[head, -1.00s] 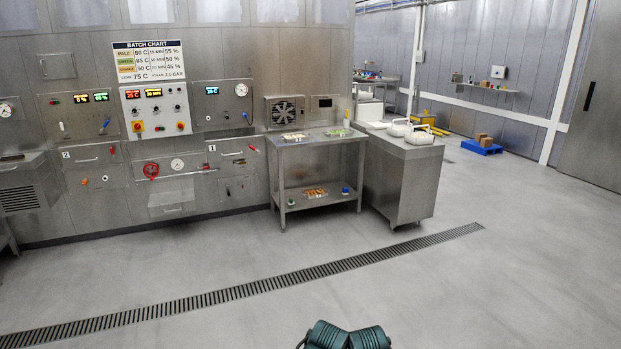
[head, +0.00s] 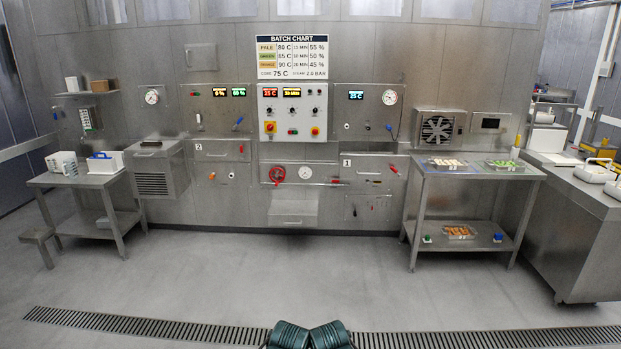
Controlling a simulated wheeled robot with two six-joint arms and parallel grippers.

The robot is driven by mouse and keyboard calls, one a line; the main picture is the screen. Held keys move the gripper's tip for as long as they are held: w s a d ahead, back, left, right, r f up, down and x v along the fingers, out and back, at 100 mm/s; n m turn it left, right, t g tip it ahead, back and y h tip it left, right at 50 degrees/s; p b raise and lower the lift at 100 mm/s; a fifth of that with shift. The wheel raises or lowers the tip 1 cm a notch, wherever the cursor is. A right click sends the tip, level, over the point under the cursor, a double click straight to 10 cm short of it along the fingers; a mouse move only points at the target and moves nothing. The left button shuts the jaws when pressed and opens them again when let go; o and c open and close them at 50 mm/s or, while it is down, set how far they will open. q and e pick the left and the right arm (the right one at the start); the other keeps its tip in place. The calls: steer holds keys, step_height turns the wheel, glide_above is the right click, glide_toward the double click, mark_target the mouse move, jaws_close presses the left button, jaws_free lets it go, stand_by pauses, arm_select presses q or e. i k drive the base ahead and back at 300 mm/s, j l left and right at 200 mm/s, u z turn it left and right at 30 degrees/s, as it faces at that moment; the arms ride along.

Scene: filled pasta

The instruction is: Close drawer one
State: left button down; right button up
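Drawer one (head: 372,182) is a steel front marked 1 in the wall to the right of the red handwheel. It has a bar handle and a red lever at its upper right. Its front sits lower and looks larger than drawer two's, so it appears to stand out from the wall; how far is hard to tell. Drawer two (head: 222,153), marked 2, is on the left and looks flush. Neither gripper is in view. Only dark green parts of my own body show at the bottom edge, far from the drawer.
A steel table (head: 470,171) with trays stands just right of drawer one. A steel box (head: 293,212) juts out below the red handwheel (head: 277,174). A cabinet (head: 590,235) is far right, a side table (head: 75,181) left. Open floor with a drain grate (head: 160,326) lies ahead.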

mark_target(353, 164)
steer(key=i, duration=1.8)
steer(key=i+j+z, duration=0.2)
steer(key=i+z, duration=0.2)
steer(key=i, duration=0.35)
steer(key=i+j+z, duration=0.4)
steer(key=i, duration=0.35)
steer(key=i+j+z, duration=0.45)
steer(key=i+j, duration=0.2)
